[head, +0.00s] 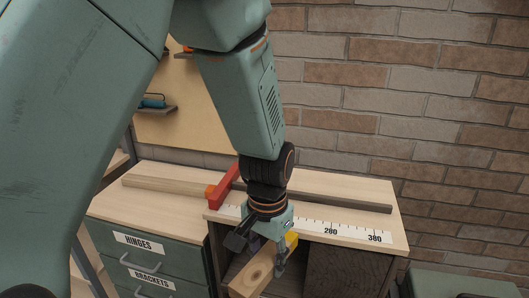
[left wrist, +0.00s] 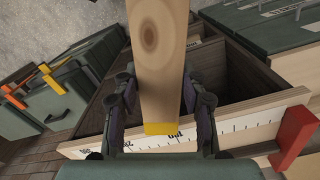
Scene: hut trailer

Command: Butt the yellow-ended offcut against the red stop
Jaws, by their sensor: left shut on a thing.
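The offcut (head: 255,276) is a pale wooden block with a knot on its face and a yellow end (head: 291,240). My left gripper (head: 258,254) is shut on it, one finger on each side. In the left wrist view, the offcut (left wrist: 160,55) runs between the fingers, with its yellow end (left wrist: 160,129) near the ruled strip. The red stop (head: 224,187) stands on the bench top, left of and behind the gripper, apart from the offcut. The red stop also shows in the left wrist view (left wrist: 295,138) at the right. My right gripper is out of view.
A white ruled strip (head: 347,233) runs along the bench top's front edge. A dark rail (head: 340,201) lies behind it. Below is an open compartment. Drawers labelled hinges (head: 138,240) and brackets stand at left. A brick wall closes the back.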

